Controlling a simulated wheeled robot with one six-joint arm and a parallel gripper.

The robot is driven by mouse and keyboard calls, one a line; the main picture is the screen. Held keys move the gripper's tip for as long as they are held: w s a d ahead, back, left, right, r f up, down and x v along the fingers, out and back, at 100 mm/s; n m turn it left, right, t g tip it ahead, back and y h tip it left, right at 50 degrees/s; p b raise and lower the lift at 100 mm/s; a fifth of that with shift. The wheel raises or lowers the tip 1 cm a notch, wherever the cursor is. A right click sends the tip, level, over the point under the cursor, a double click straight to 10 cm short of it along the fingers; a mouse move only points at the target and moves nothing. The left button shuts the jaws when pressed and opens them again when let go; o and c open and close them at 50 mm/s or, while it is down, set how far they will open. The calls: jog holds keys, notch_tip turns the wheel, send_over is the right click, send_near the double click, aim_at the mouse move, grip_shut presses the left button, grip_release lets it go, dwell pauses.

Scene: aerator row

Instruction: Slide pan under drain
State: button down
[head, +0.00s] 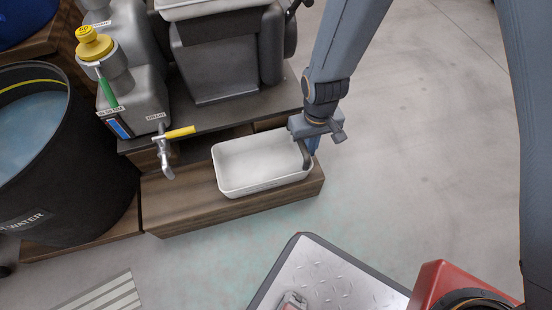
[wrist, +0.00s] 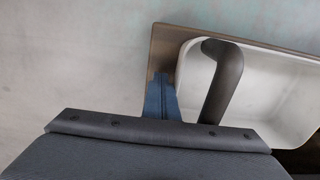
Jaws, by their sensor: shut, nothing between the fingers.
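A white rectangular pan (head: 262,182) lies on the low wooden step, to the right of the drain spout. The drain tap (head: 163,150), with a yellow lever (head: 181,132), sticks out from the grey tank and points down. The pan's left end is apart from the spout in the picture. My gripper (head: 311,155) is at the pan's right end, shut with nothing held. I cannot tell whether either touches the pan.
The wooden step (head: 230,213) is bare in front of the pan and to its left, below the spout. A black water tub (head: 60,170) stands at the left. The grey tank (head: 135,95) sits on a dark shelf behind. Open floor (head: 430,130) lies to the right.

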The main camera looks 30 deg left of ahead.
aim_at(254, 171)
jog(key=shift+s+a+p, duration=1.15)
jog(key=shift+s+a, duration=0.65)
jog(key=shift+s, duration=0.3)
jog(key=shift+s+a+p, duration=1.1)
jog(key=shift+s+a, duration=0.65)
jog(key=shift+s, duration=0.4)
jog(key=shift+s+a+p, duration=1.15)
jog(key=shift+s+a, duration=0.65)
jog(key=shift+s, duration=0.3)
notch_tip(254, 171, up, 9)
jog(key=w+d+p, duration=0.2)
jog(key=p, duration=0.6)
jog(key=shift+w, duration=0.15)
